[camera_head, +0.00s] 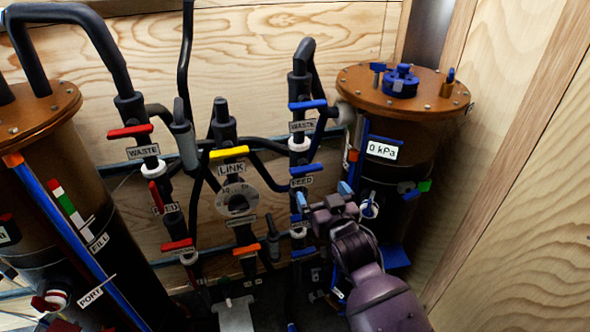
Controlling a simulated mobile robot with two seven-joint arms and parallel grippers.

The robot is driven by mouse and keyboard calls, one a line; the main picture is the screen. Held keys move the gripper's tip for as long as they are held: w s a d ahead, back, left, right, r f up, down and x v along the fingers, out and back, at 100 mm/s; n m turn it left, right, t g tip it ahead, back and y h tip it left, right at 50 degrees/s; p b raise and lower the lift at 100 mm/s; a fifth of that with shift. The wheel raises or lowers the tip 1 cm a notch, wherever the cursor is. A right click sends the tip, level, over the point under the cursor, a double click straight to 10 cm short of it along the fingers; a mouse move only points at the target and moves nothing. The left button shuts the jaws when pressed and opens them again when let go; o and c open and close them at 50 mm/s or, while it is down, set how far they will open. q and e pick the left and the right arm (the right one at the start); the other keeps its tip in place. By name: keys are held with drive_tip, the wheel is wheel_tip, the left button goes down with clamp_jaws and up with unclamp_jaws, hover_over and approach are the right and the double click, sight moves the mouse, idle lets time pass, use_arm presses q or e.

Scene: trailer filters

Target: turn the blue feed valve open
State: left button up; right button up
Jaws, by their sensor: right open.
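The blue feed valve handle (306,169) sits on the dark vertical pipe right of centre, just above a white FEED label (302,182). The handle lies across the pipe, tilted slightly. My right gripper (324,195) comes up from the lower right. It is open, with its light blue fingertips spread just below the FEED label. I see no contact with the handle, though depth is hard to judge. The gripper hides part of the pipe behind it. My left gripper is not in view.
A blue waste handle (308,104) sits higher on the same pipe. The right filter tank (400,150) stands close beside my right gripper. A yellow LINK handle (229,152) and red handles (130,131) are to the left. A wooden wall (520,190) bounds the right.

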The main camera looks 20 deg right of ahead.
sight(308, 171)
drive_tip(key=w, duration=1.1)
drive_tip(key=shift+a+b, duration=0.3)
drive_tip(key=shift+b, duration=0.1)
drive_tip(key=shift+c, duration=0.3)
drive_tip(key=c, duration=0.5)
